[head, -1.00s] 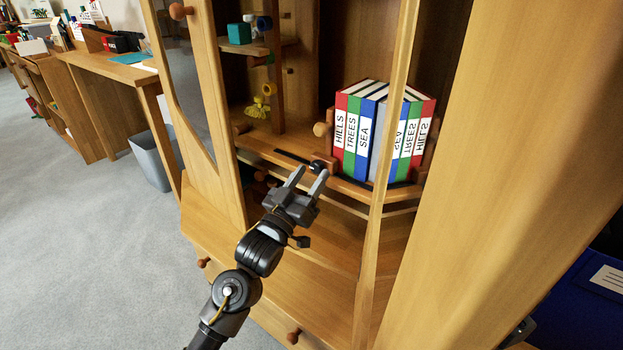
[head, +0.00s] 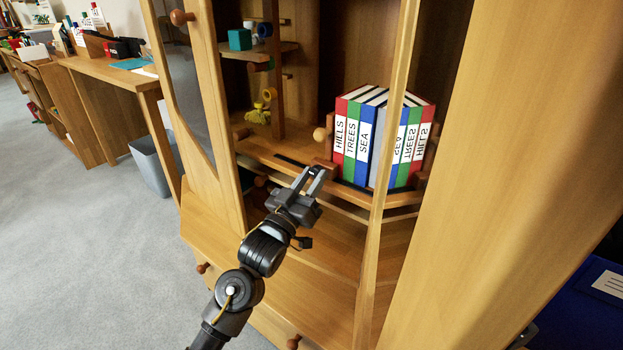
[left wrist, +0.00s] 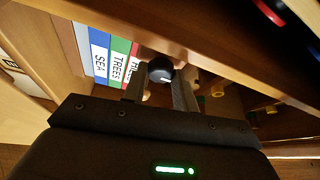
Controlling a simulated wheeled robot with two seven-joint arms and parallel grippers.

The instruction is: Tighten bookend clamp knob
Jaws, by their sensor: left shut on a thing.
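The dark round clamp knob (left wrist: 160,68), with a pale mark on its face, sits at the front edge of the shelf. My left gripper (head: 312,175) has its two fingers on either side of the knob and is shut on it. In the head view the fingers mostly hide the knob. The wooden bookend (head: 322,146), with a round wooden ball (head: 320,134), stands at the left end of the book row. The books (head: 365,140), labelled HILLS, TREES and SEA, stand upright and also show in the left wrist view (left wrist: 99,55). My right gripper is out of view.
A wooden upright (head: 387,150) stands just right of my left gripper, in front of the books. Small shelves at left hold a teal box (head: 240,39) and a yellow item (head: 258,115). Open grey floor (head: 90,250) lies at left.

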